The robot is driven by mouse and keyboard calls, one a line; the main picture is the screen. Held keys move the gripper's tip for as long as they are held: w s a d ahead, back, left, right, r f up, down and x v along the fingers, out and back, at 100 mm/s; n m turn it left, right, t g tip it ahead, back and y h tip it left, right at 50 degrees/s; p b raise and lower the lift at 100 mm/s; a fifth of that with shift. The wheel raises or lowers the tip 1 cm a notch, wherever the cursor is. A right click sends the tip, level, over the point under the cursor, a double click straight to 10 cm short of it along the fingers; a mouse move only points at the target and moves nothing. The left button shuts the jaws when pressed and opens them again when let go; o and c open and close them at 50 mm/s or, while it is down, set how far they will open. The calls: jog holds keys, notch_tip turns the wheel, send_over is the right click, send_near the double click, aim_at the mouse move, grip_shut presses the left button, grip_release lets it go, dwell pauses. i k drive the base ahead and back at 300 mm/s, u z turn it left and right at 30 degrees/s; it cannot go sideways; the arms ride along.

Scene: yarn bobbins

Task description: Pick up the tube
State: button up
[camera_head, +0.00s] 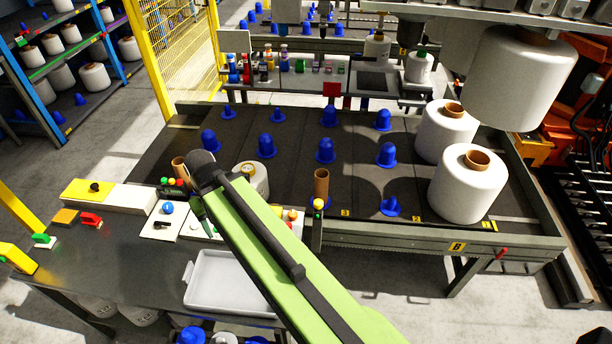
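A brown cardboard tube (321,186) stands upright at the front edge of the dark bobbin table, right of my arm. A second brown tube (180,168) stands further left, partly hidden behind the dark end of my arm. My green arm reaches up from the bottom of the view to a dark rounded joint near the second tube.
White yarn bobbins (468,190) stand at the right of the dark table, and blue cones (326,151) stand in rows on it. A white tray (222,281) lies on the front bench beside my arm. A blue shelf rack and yellow fence stand at the left.

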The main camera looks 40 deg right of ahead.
aim_at(321, 175)
jog(key=u, duration=0.05)
jog(key=k, duration=0.6)
jog(key=u, duration=3.45)
jog(key=k, duration=1.7)
jog(key=z, duration=3.3)
jog(key=i, duration=0.1)
jog(key=u, duration=1.35)
